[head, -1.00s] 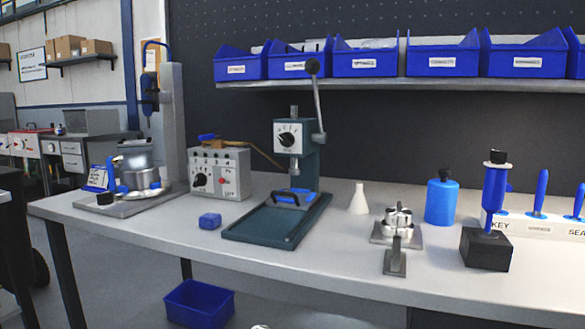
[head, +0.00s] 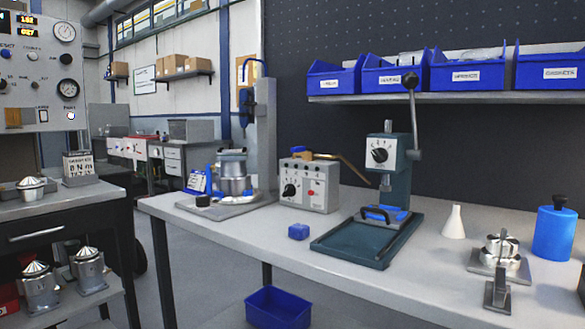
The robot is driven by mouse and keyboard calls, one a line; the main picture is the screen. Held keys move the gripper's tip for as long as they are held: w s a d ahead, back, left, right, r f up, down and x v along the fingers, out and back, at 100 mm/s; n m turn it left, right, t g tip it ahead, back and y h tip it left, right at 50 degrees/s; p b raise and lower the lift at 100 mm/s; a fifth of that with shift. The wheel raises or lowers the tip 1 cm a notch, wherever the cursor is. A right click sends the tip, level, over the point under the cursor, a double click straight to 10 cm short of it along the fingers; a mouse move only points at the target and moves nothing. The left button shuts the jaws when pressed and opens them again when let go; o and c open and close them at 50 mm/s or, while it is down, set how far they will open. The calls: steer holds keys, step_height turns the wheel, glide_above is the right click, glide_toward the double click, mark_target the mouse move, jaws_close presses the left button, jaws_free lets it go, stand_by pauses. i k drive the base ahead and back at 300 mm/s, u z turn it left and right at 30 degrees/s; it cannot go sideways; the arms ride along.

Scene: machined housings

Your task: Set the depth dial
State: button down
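A black depth dial (head: 379,155) with a pointer sits on the pale front plate of a teal bench press (head: 397,184) in the head view. The press stands on the grey workbench, right of the middle, with its long lever (head: 413,125) standing up on the right side. The dial is too small for me to read its setting. A blue part with a black handle (head: 381,214) lies under the press head on the base. My gripper is not in view.
A blue block (head: 299,231), a white funnel (head: 454,222) and a metal fixture (head: 497,255) stand near the press. A dark cart (head: 66,207) is at left, with floor between it and the bench.

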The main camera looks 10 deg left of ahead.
mark_target(379, 155)
steer(key=u, duration=0.45)
steer(key=k, duration=1.1)
steer(key=z, duration=0.1)
steer(key=i, duration=0.7)
steer(key=z, duration=0.15)
